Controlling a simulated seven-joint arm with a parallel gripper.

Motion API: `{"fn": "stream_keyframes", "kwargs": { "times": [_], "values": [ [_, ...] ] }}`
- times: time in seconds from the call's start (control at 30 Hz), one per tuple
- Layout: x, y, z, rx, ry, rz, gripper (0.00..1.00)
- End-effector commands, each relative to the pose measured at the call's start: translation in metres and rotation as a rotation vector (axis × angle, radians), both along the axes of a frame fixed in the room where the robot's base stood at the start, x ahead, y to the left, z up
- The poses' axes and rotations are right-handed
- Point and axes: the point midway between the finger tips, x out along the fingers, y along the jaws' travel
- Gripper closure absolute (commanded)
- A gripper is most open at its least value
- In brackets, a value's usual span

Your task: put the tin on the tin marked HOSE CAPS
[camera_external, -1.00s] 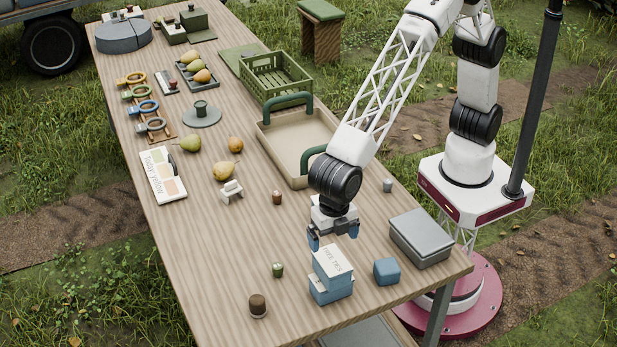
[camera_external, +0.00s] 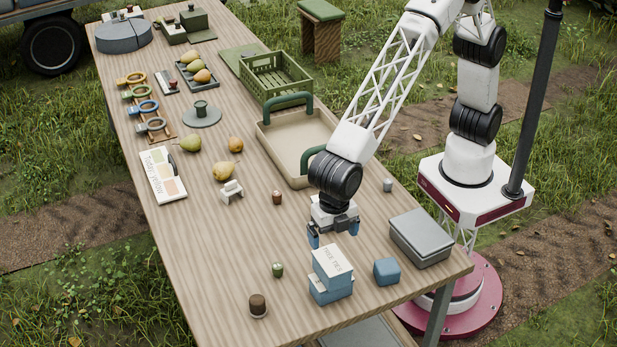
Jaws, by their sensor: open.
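A blue tin with a pale top reading "TREE TIES" (camera_external: 332,262) appears to rest on a second blue tin (camera_external: 332,291) near the front of the table. The two look slightly out of line. No HOSE CAPS lettering is readable, so I cannot tell which tin bears it. My gripper (camera_external: 334,236) is open and empty, pointing down just behind and above the upper tin, apart from it as far as I can see. A small plain blue box (camera_external: 387,271) stands to the right of the stack.
A grey lidded box (camera_external: 420,238) stands at the right edge. A green small item (camera_external: 278,270) and a brown cylinder (camera_external: 258,305) stand left of the stack. A beige tray with green handles (camera_external: 283,165) lies behind my gripper. Pears and a card lie further left.

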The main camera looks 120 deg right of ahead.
Motion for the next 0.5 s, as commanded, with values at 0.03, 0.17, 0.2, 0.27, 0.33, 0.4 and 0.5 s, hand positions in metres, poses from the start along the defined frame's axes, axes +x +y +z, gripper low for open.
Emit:
{"fn": "stream_keyframes", "kwargs": {
  "times": [0.03,0.17,0.2,0.27,0.33,0.4,0.5],
  "values": [
    [0.0,0.0,0.0,0.0,0.0,-0.001,0.02],
    [-0.003,-0.006,0.005,0.001,-0.003,-0.016,0.02],
    [-0.004,-0.009,0.008,0.002,-0.004,-0.025,0.02],
    [-0.007,-0.015,0.014,0.004,-0.008,-0.042,0.02],
    [-0.013,-0.025,0.022,0.005,-0.011,-0.072,0.02],
    [-0.02,-0.038,0.033,0.008,-0.018,-0.111,0.02],
    [-0.033,-0.059,0.049,0.013,-0.027,-0.176,0.02]
  ]
}}
